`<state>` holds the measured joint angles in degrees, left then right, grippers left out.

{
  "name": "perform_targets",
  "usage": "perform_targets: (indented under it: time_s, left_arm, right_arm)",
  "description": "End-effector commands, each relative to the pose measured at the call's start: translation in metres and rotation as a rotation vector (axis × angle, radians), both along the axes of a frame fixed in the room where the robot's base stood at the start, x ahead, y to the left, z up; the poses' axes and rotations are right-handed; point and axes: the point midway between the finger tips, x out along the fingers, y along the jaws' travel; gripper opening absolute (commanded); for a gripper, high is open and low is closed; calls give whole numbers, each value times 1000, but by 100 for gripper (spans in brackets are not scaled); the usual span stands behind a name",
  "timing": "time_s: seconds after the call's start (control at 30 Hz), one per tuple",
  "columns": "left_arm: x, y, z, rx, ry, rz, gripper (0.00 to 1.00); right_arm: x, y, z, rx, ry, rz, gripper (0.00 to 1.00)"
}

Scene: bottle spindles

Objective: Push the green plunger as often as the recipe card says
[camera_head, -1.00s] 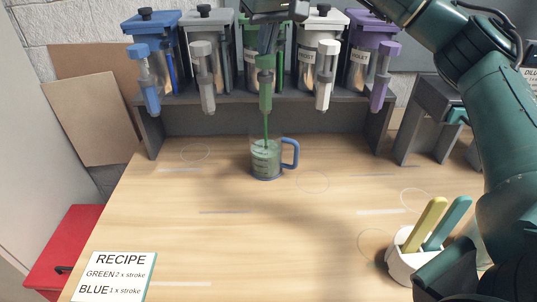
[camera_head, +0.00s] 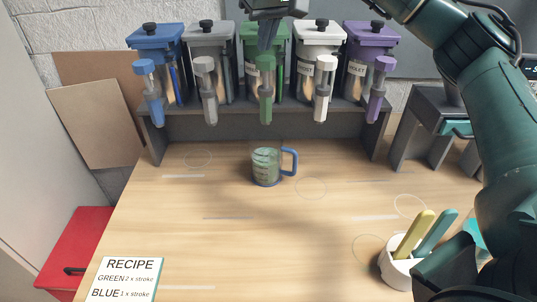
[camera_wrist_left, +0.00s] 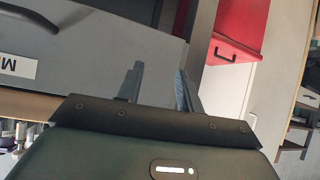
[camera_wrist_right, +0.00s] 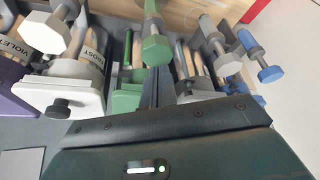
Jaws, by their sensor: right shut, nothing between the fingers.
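The green plunger (camera_head: 266,62) stands raised on its pump at the middle of the dispenser row, about level with the other plungers. My right gripper (camera_head: 268,46) is shut and empty, with its fingertips close above and behind the green knob. In the right wrist view the fingers (camera_wrist_right: 157,88) point at the green knob (camera_wrist_right: 156,49); I cannot tell if they touch. A clear mug (camera_head: 265,168) with a blue handle stands below the green pump and holds green liquid. The recipe card (camera_head: 126,280) reads GREEN 2 x stroke, BLUE 1 x stroke. My left gripper (camera_wrist_left: 160,85) is open and empty.
Blue (camera_head: 144,67), grey (camera_head: 204,64), white (camera_head: 327,47) and purple (camera_head: 385,63) plungers flank the green one on a dark rack (camera_head: 210,126). A white cup (camera_head: 395,267) with yellow and teal sticks stands at front right. The table's middle is clear.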

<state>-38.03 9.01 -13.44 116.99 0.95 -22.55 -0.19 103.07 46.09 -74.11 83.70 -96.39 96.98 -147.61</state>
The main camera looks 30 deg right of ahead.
Motion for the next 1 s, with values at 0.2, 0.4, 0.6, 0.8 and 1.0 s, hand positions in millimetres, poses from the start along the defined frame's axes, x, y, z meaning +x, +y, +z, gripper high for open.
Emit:
perform_targets:
  time_s: [0.2,0.4,0.6,0.8,1.0]
  left_arm:
    - [0,0,0,0,1,0,36]
    - [-1,0,0,0,1,-1,36]
    - [-1,0,-2,0,1,-1,36]
    - [-1,0,-8,0,1,-1,36]
    - [-1,0,-13,0,2,-1,36]
  right_arm:
    - [0,0,0,-1,0,0,0]
    - [0,0,0,0,0,-1,0]
    - [0,0,-4,-1,0,-1,0]
    - [0,-1,-14,-1,0,-1,0]
    - [0,-1,-24,0,1,-2,0]
